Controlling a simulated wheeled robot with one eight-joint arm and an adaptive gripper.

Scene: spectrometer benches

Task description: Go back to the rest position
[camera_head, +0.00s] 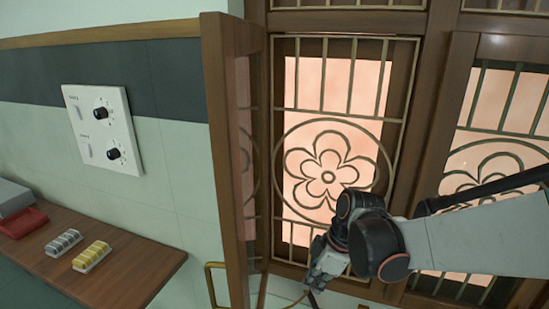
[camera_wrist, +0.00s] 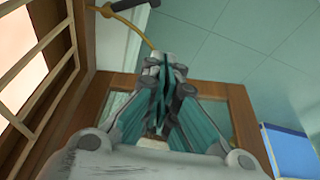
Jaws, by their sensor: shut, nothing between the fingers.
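My gripper (camera_head: 316,281) is at the lower middle of the head view, in front of the barred window and to the right of the open wooden window sash (camera_head: 228,150). In the wrist view my gripper (camera_wrist: 165,68) has its fingers together, with nothing between them. A brown wooden frame and pane show behind the fingers in the wrist view. My arm reaches in from the right edge of the head view. I cannot tell the exact gap between the gripper and the wood.
Window bars with a flower pattern (camera_head: 328,172) stand behind my arm. A wall panel with two black knobs (camera_head: 103,128) is at left. A wooden shelf (camera_head: 135,268) holds a grey sample rack (camera_head: 63,242), a yellow one (camera_head: 91,256) and a red item (camera_head: 22,222). A brass handle shows below.

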